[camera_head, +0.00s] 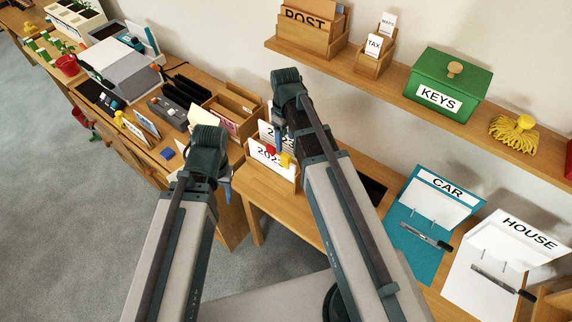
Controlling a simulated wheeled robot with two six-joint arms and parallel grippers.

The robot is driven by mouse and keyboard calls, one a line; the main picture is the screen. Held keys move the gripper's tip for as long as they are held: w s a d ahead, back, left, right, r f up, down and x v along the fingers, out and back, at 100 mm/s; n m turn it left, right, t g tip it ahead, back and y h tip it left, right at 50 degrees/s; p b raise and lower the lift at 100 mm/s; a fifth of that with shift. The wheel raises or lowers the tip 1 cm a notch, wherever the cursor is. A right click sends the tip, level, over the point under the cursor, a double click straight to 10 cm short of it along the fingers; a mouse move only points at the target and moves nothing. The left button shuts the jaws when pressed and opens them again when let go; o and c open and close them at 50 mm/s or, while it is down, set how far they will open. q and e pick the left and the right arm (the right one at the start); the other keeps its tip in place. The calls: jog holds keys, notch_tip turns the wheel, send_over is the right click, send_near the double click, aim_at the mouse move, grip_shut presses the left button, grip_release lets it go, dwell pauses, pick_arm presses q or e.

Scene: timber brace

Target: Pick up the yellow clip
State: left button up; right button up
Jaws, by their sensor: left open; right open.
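A small yellow piece, which looks like the yellow clip (286,159), shows at the white card file marked with a year (266,158), beside a small red piece (270,150). I cannot tell whether it is fixed to the file or in front of it. My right gripper (279,142) is open, pointing down just above and left of the yellow piece; the arm hides part of the area. My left gripper (226,185) is open and hangs lower left of the file, beside the desk edge, apart from the yellow piece.
A wooden tray (234,106) stands behind the file. A shelf (395,88) above holds a green KEYS box (447,84) and a yellow brush-like thing (514,134). CAR (414,258) and HOUSE (477,297) clipboards lie at right. Open floor (90,240) is at left.

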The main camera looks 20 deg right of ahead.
aim_at(286, 156)
jog(key=shift+f+b, duration=1.4)
jog(key=shift+f, duration=0.55)
jog(key=f+b, duration=0.5)
jog(key=shift+s+f, duration=0.15)
jog(key=shift+s, duration=0.15)
grip_shut()
